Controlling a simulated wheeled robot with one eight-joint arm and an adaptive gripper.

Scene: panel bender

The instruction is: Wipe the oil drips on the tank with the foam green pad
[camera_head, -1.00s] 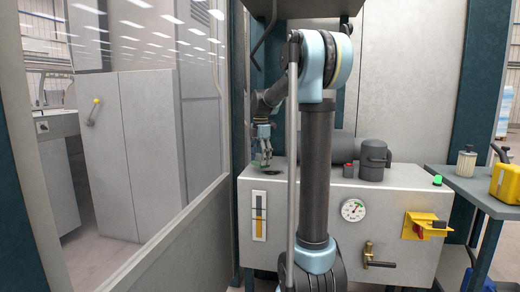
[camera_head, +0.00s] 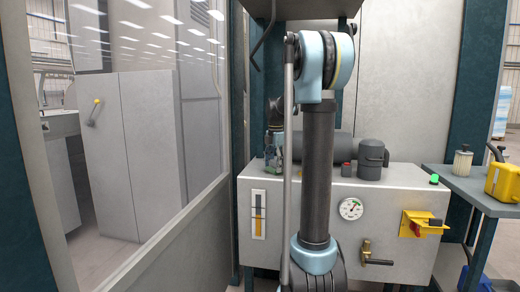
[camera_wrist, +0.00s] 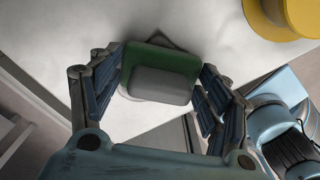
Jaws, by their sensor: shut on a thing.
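My gripper (camera_wrist: 150,85) is shut on the foam green pad (camera_wrist: 185,60), a green block with a pale grey face, held between the two fingers. Whether the pad touches the tank is unclear.
A glass panel (camera_head: 150,100) is at left. A side table (camera_head: 478,197) at right holds a yellow container (camera_head: 503,182) and a pale canister (camera_head: 462,164).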

